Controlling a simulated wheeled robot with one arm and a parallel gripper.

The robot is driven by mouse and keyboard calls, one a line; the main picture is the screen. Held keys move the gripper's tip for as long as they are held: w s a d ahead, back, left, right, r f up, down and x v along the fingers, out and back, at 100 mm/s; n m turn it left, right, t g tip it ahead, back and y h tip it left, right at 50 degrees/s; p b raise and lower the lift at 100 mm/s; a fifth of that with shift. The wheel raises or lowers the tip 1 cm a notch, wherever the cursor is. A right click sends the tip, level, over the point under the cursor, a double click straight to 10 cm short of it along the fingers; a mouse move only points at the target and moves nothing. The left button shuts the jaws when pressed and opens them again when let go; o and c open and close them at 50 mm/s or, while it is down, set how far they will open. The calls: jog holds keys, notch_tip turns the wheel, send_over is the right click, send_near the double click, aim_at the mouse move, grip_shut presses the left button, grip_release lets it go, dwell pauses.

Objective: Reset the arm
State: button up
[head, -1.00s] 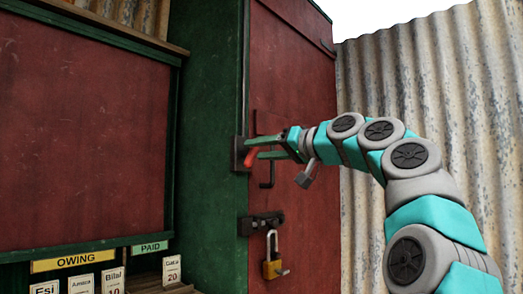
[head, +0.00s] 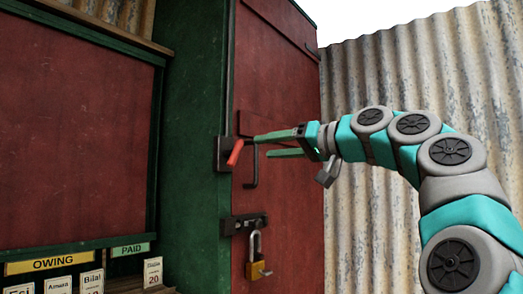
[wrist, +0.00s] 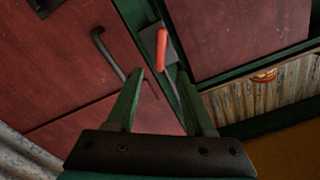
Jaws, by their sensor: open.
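My gripper (head: 264,145) is open and empty, stretched out in front of the red door (head: 280,205). In the head view its fingertips lie just right of a red lever handle (head: 235,152) on a dark plate. In the wrist view the two green fingers (wrist: 160,92) are spread apart, with the red handle (wrist: 162,48) beyond and between their tips. I cannot tell the exact gap between fingertips and handle. My arm reaches in from the right of the head view.
A dark pull bar (head: 252,168) is on the door below the fingers. A brass padlock (head: 257,268) hangs open from a hasp (head: 245,223) lower down. Left are a red board (head: 70,130) and cards under OWING (head: 54,263) and PAID (head: 130,250) labels. Corrugated metal (head: 400,80) stands behind.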

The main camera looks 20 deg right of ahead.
dwell(0.4)
jog(key=s+a+f+g+h, duration=0.1)
jog(key=s+a+f+g, duration=0.3)
jog(key=f, duration=0.7)
jog(key=s+a+f+g+h, duration=0.1)
jog(key=a+f+g+h, duration=0.1)
jog(key=a+f, duration=0.65)
jog(key=s+a+f+g+h, duration=0.1)
jog(key=s+a+f+g, duration=0.2)
jog(key=f, duration=1)
jog(key=s+d+f+g+h, duration=0.3)
jog(key=s+d+f, duration=0.2)
jog(key=s+f, duration=0.9)
jog(key=s+d+f+m+g+h, duration=0.1)
jog(key=s+d+f+g+h, duration=0.2)
jog(key=s+f, duration=1)
notch_tip(320, 180, down, 2)
jog(key=shift+s+d+f+g+h, duration=0.2)
jog(key=shift+s+d+g+h, duration=0.15)
jog(key=shift+d+g, duration=0.45)
